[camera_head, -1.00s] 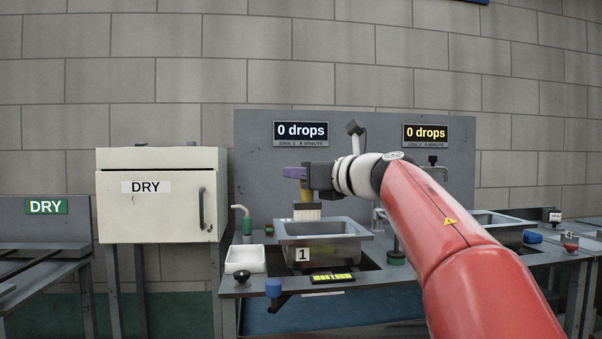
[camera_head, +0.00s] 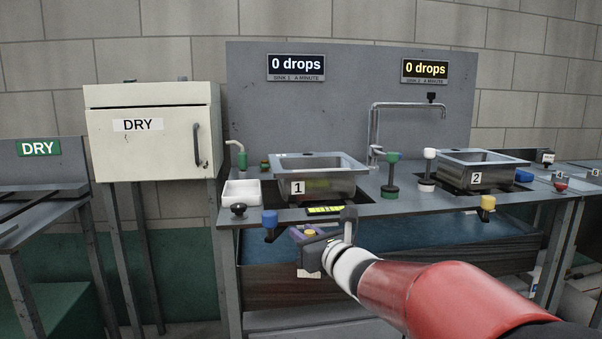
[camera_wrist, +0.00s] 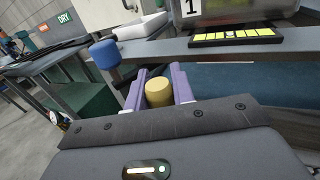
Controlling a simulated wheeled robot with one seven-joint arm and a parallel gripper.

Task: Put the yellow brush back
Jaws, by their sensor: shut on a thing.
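My gripper (camera_head: 303,234) is shut on the yellow brush (camera_head: 310,233). It holds the brush in front of the counter's front edge, below the sink marked 1 (camera_head: 335,187). The brush seems upright, with its pale bristles hanging below the gripper. In the wrist view the round yellow top of the brush (camera_wrist: 159,92) sits between the two purple fingers. The fingers and my arm hide part of the brush. I cannot make out a holder for the brush.
A blue knob (camera_head: 270,218) sticks out from the counter's front edge, close by on the left. A yellow-lit bar (camera_head: 325,210) lies before sink 1. A white tray (camera_head: 241,193) stands left of it.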

